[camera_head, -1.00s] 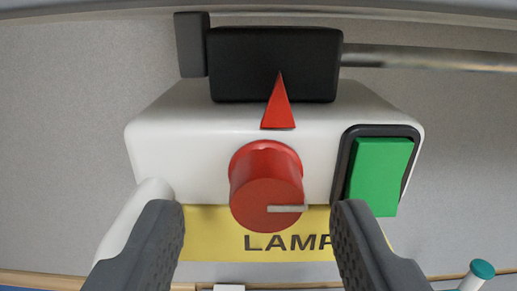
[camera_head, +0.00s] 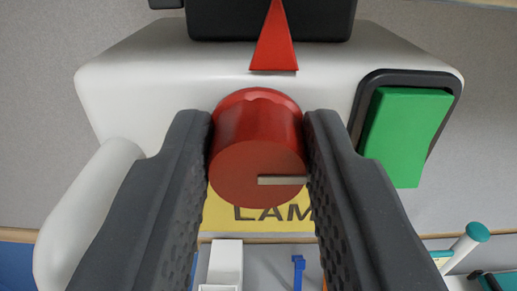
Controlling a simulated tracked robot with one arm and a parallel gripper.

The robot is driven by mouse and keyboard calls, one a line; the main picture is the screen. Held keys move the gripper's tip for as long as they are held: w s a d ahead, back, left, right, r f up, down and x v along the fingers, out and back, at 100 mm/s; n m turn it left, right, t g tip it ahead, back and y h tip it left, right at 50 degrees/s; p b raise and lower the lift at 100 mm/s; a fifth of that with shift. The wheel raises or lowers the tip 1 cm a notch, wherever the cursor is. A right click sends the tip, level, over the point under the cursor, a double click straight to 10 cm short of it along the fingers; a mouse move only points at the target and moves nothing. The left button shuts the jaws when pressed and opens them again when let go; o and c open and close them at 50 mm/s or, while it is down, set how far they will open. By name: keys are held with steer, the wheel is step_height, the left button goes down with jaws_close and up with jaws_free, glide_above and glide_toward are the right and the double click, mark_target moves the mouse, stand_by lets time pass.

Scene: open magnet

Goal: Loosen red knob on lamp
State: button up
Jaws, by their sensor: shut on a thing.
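The red knob (camera_head: 257,150) sticks out from the front of the white lamp body (camera_head: 140,85). A pale marker line on its face points right. A red triangle (camera_head: 274,40) sits above the knob on the lamp. My gripper (camera_head: 258,150) has its two dark, textured fingers on the left and right sides of the knob, shut on it. A yellow label (camera_head: 226,219) with black letters lies below, partly hidden by the knob and fingers.
A green switch (camera_head: 405,135) in a black frame is right of the knob, close to the right finger. A white rounded part (camera_head: 85,215) is at the left. Below are a white block (camera_head: 226,262), a blue piece (camera_head: 298,270) and a teal-capped white rod (camera_head: 468,243).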

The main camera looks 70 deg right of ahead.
steer(key=shift+w+a+f, duration=0.1)
steer(key=shift+a+f, duration=0.05)
steer(key=shift+a, duration=0.05)
steer(key=n, duration=0.3)
steer(key=shift+a+n+b, duration=0.1)
steer(key=shift+n+b, duration=0.2)
steer(key=shift+c, duration=0.2)
steer(key=n+p, duration=0.2)
steer(key=n, duration=0.3)
steer(key=shift+a+n, duration=0.1)
steer(key=shift+n, duration=0.2)
steer(key=n+p, duration=0.2)
steer(key=n, duration=0.1)
steer(key=shift+n+p, duration=0.3)
steer(key=shift+w+n+p, duration=0.1)
steer(key=shift+n+p, duration=0.6)
steer(key=shift+n, duration=0.1)
steer(key=n+p, duration=0.2)
steer(key=n, duration=0.1)
steer(key=shift+f+n+p, duration=0.1)
steer(key=shift+n+p, duration=0.2)
steer(key=shift+p, duration=0.05)
steer(key=shift+f, duration=0.1)
